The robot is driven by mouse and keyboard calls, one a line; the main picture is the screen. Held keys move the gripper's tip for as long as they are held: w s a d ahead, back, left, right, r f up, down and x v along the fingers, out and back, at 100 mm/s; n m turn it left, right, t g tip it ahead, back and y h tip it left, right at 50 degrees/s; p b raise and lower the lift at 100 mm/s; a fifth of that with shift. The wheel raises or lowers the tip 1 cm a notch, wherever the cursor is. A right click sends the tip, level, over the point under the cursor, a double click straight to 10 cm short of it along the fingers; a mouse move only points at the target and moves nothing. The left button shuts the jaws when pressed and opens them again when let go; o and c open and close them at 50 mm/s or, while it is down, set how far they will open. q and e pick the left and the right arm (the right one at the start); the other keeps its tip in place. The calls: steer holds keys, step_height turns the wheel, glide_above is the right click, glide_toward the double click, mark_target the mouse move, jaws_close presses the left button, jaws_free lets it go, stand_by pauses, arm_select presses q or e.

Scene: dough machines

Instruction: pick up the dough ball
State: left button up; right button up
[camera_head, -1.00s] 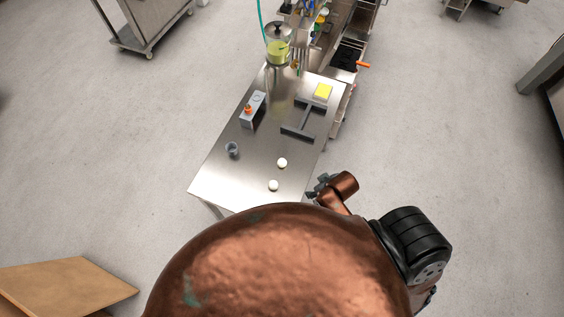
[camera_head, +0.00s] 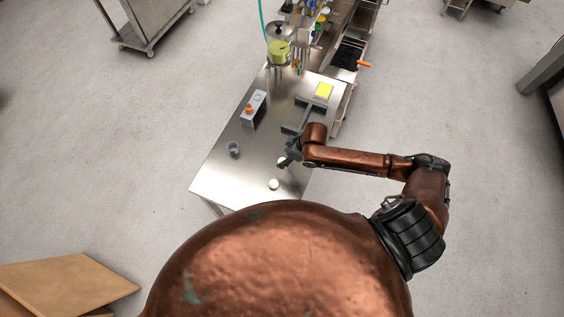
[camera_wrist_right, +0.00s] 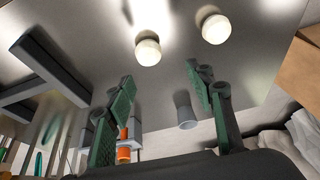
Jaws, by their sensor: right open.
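Two small white dough balls rest on the steel table (camera_head: 225,180). The farther ball (camera_head: 281,161) is partly hidden by my right gripper (camera_head: 290,158) in the head view. The nearer ball (camera_head: 273,184) lies in clear view closer to the table's front edge. In the right wrist view my right gripper (camera_wrist_right: 160,76) is open, with green-padded fingers apart and nothing between them. One ball (camera_wrist_right: 148,52) shows just past the fingertips, within their span; the other ball (camera_wrist_right: 215,29) lies to the right. My left gripper is not in view.
A grey cup (camera_head: 233,149) stands at the table's left side. A grey box with an orange button (camera_head: 249,110) stands behind it. A dark H-shaped frame (camera_head: 291,129) and a yellow block (camera_head: 323,91) lie farther back. A machine with a yellow-green bowl (camera_head: 278,55) stands at the far end.

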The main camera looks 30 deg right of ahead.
mark_target(282, 160)
steer(key=shift+w+d+f, duration=0.4)
steer(key=shift+w+d, duration=0.05)
steer(key=x, duration=0.7)
steer(key=shift+s+d+f+b, duration=0.15)
steer(key=shift+s+d+b, duration=0.05)
steer(key=shift+d+b, duration=0.15)
steer(key=shift+c, duration=0.7)
steer(key=c, duration=1.1)
